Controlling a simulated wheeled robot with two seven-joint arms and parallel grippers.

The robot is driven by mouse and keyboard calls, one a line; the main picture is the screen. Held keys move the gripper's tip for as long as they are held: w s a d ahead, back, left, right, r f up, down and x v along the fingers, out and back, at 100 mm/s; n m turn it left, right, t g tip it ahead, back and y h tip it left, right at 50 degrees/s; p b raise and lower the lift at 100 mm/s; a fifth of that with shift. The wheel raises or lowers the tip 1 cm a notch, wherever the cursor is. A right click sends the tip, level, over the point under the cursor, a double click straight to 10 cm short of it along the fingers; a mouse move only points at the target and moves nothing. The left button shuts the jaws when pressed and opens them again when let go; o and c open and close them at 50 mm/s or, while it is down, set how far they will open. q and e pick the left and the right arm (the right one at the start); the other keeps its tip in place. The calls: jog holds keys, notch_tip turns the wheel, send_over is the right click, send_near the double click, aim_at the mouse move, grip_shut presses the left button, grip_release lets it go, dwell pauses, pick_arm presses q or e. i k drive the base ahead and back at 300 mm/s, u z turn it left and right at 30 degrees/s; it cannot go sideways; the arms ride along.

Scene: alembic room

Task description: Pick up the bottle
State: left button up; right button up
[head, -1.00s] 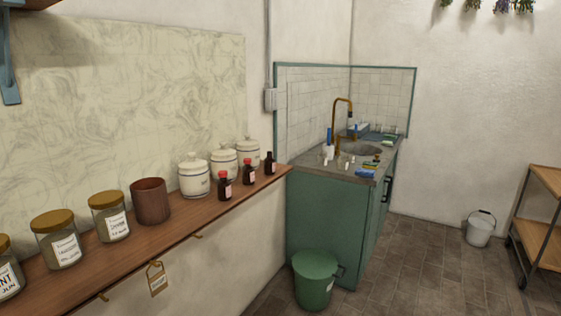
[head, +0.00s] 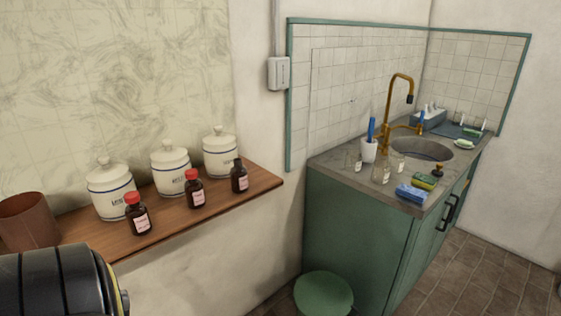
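Three small dark brown bottles with pink labels stand upright on the wooden shelf: a red-capped one (head: 138,215) at the left, another red-capped one (head: 194,189) in the middle, and a dark-capped one (head: 239,176) near the shelf's right end. Clear glass bottles also stand on the sink counter, one of them (head: 382,169) in front of the white cup. I cannot tell which bottle is meant. Part of my arm shows at the lower left, in front of the shelf. Neither gripper is in view.
Three white lidded jars (head: 170,168) stand behind the dark bottles on the shelf (head: 264,184). A brown pot (head: 28,222) is at left. The green sink cabinet (head: 350,232), with a brass tap (head: 389,100), stands right of the shelf. A green bin (head: 323,294) is below. Floor at right is clear.

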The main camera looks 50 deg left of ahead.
aim_at(237, 173)
jog(key=i, duration=1.5)
jog(key=u, duration=1.95)
